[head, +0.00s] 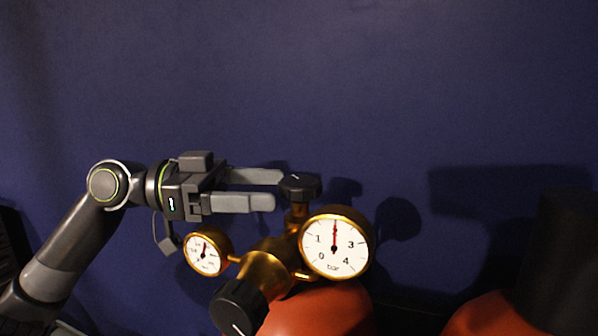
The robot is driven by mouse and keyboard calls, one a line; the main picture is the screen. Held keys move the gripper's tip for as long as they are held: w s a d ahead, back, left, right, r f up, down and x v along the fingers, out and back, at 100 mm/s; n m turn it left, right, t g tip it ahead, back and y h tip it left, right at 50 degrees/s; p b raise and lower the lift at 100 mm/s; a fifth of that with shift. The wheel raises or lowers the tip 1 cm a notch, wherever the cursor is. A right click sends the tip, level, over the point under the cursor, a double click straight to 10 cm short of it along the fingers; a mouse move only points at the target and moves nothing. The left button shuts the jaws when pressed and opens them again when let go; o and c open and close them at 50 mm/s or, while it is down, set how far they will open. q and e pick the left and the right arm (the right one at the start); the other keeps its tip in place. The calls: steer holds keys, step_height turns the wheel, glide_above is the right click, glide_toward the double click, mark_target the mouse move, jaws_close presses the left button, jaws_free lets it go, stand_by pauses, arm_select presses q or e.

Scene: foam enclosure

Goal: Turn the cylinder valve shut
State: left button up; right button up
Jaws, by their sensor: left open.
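The cylinder valve's black knob (300,184) sits on top of a brass stem in the middle of the head view. Below it is the brass regulator body (264,268) on a red cylinder (318,312). My left gripper (277,190) comes in from the left with its two grey fingers apart and pointing right. The fingertips are beside the black knob's left edge; I cannot tell whether they touch it. Nothing shows between the fingers. My right gripper is not in view.
A large gauge (336,246) and a small gauge (206,251) flank the brass body. A larger black knob (238,308) projects toward the front. A second red cylinder (490,316) stands at the lower right. The dark blue wall (300,80) behind is bare.

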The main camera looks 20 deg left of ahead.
mark_target(299, 189)
arm_select(q)
steer(key=shift+p+x, duration=1.25)
steer(key=shift+x, duration=1.45)
